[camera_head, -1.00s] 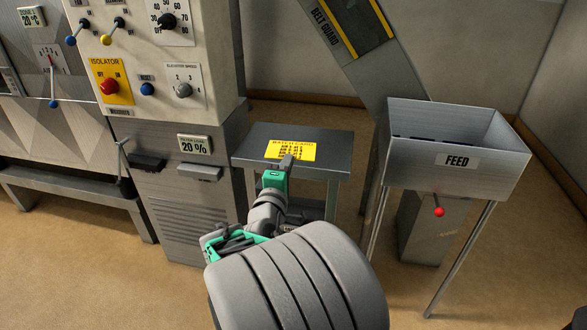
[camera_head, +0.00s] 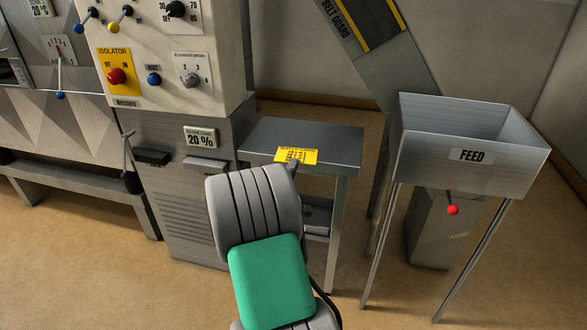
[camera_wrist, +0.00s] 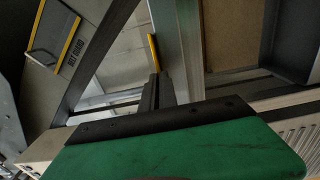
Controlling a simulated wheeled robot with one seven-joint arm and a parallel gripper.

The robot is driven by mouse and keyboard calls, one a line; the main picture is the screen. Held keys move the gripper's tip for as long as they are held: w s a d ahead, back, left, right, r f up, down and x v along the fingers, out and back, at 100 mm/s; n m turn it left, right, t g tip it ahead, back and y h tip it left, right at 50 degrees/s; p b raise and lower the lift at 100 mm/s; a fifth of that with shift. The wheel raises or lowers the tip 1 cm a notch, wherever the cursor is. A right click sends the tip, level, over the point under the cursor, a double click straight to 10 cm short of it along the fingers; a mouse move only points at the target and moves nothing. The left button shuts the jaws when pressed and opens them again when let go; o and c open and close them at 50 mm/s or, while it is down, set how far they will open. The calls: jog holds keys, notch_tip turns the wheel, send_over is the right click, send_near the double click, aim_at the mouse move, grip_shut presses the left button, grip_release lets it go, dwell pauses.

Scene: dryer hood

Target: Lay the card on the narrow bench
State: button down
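The yellow card (camera_head: 297,155) with black print shows at the front edge of the narrow bench (camera_head: 335,143), a grey metal table with a lower shelf. My gripper (camera_head: 291,167) is at the card's near edge, mostly hidden behind my arm in the head view. In the wrist view the card (camera_wrist: 153,50) is a thin yellow strip, seen edge-on at the tips of my gripper's dark fingers (camera_wrist: 156,88). The fingers look close together on it. I cannot tell whether the card touches the bench top.
The control cabinet (camera_head: 180,60) stands left of the bench, with knobs and levers. The feed hopper (camera_head: 475,150) stands on legs to the right, with a red-knobbed lever (camera_head: 452,210) below. The belt guard (camera_head: 365,35) slopes behind. Most of the bench top is bare.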

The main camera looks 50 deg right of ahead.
jog(key=c, duration=2.1)
grip_release()
jog(key=shift+f, duration=0.2)
jog(key=o, duration=0.5)
jog(key=shift+c, duration=0.2)
jog(key=shift+r, duration=0.15)
